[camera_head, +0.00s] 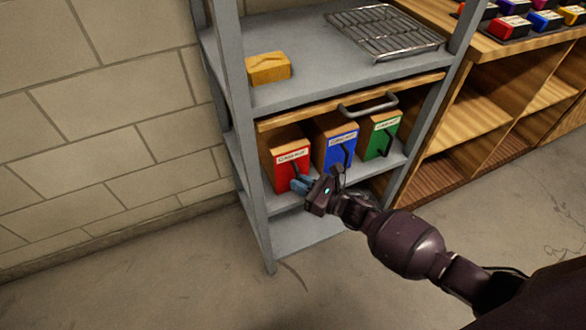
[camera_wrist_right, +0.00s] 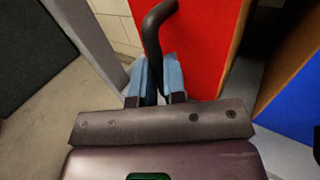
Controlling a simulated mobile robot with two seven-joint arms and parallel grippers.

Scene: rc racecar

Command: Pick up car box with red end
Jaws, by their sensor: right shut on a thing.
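The car box with the red end (camera_head: 290,166) stands upright on the middle shelf of the grey rack, leftmost of three boxes. Its red end, with a white label and a dark handle, faces out. My right gripper (camera_head: 302,186) is at the lower right of that red end. In the right wrist view the red end (camera_wrist_right: 200,40) fills the upper middle, and the dark handle (camera_wrist_right: 157,28) runs down between the blue fingertips of my right gripper (camera_wrist_right: 157,80), which is shut on it. The left gripper is not in view.
A blue-ended box (camera_head: 338,148) and a green-ended box (camera_head: 381,136) stand to the right on the same shelf (camera_head: 386,163). A wooden board with a grey handle (camera_head: 367,105) is just above them. A rack post (camera_head: 244,130) stands close on the left.

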